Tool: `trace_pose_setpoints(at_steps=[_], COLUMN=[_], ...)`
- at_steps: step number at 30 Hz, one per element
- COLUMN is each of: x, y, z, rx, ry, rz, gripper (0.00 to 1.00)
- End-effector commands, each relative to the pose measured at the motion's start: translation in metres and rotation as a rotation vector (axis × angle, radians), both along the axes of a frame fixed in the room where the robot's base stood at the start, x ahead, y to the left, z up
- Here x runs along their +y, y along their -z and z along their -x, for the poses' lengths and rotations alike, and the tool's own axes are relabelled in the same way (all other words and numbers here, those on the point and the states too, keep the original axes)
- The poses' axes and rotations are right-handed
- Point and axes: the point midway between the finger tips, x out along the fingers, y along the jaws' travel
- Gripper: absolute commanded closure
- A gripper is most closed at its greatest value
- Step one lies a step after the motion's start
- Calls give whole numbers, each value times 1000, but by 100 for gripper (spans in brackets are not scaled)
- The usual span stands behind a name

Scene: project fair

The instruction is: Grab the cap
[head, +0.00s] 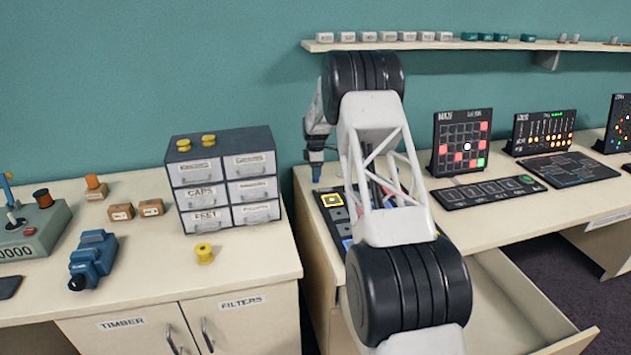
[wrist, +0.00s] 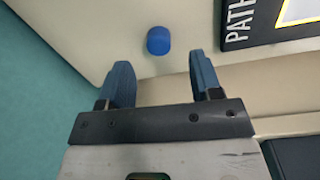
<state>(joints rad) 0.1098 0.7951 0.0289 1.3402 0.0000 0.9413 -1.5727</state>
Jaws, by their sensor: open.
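A small blue cap (wrist: 158,40) stands on the pale tabletop in the wrist view. It lies just beyond my gripper (wrist: 160,68), roughly centred between the two blue fingers and apart from them. The fingers are open and nothing is between them. In the head view my gripper (head: 316,172) points down over the left end of the right-hand desk, close to the wall. I cannot make out the cap in the head view.
A black panel marked PATH (wrist: 262,22) lies right of the cap. A drawer cabinet (head: 222,180) stands on the left counter, with a yellow piece (head: 204,253) before it. An open drawer (head: 510,310) juts out below the right-hand desk.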

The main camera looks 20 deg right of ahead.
Motion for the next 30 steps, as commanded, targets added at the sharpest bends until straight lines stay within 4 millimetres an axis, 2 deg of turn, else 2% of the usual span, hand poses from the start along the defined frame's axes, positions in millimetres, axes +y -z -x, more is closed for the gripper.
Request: trace_pose_setpoints(at_steps=[12,30], x=[-1,-1], y=[39,41], z=[-2,-2], rx=[0,0], ry=[0,0], rz=[0,0], gripper=[41,41])
